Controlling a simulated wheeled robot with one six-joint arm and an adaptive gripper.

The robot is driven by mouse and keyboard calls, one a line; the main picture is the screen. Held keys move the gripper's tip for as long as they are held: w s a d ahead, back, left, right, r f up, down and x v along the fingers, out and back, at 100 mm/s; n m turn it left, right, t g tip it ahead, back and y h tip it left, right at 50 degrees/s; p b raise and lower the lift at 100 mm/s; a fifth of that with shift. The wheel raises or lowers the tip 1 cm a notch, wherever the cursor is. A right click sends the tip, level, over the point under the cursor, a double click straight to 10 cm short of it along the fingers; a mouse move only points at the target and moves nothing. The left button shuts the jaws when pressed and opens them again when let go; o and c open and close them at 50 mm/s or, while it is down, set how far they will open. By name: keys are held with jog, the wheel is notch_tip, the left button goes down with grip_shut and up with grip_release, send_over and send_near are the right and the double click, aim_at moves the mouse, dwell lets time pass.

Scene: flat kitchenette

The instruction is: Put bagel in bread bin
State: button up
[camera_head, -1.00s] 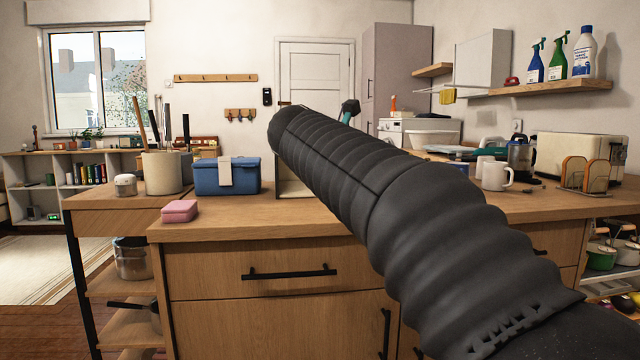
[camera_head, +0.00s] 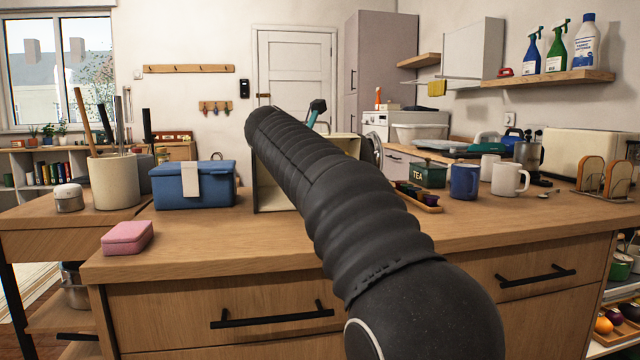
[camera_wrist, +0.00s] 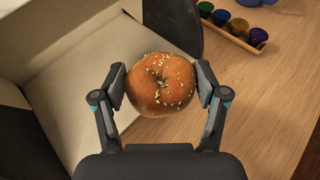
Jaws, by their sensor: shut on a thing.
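The bagel (camera_wrist: 160,85) is round, brown and seeded. My gripper (camera_wrist: 161,86) is shut on it, one finger at each side, in the wrist view. The bread bin (camera_wrist: 75,70) is a cream, open box just beyond and to the left of the bagel in the wrist view. In the head view the bread bin (camera_head: 273,190) stands on the counter, mostly hidden behind my arm. A dark rounded panel, perhaps the bin's lid or side, shows at the bin's right edge in the wrist view.
A blue lidded box (camera_head: 207,186) stands left of the bin, with a pink box (camera_head: 127,238) nearer the front edge. Right of my arm are a pod tray (camera_head: 420,200), a green tea tin (camera_head: 429,173), a blue mug (camera_head: 464,181) and a white mug (camera_head: 509,179).

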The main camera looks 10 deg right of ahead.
jog(key=w+p, duration=0.3)
jog(key=w, duration=0.8)
jog(key=shift+w+p, duration=0.35)
jog(key=shift+w, duration=0.05)
jog(key=shift+f+b, duration=0.4)
jog(key=shift+f, duration=2.7)
jog(key=shift+w+f, duration=0.2)
jog(key=shift+f, duration=0.2)
jog(key=shift+f, duration=0.25)
jog(key=o, duration=0.6)
jog(key=shift+o, duration=0.2)
jog(key=shift+r, duration=0.15)
jog(key=v, duration=1.2)
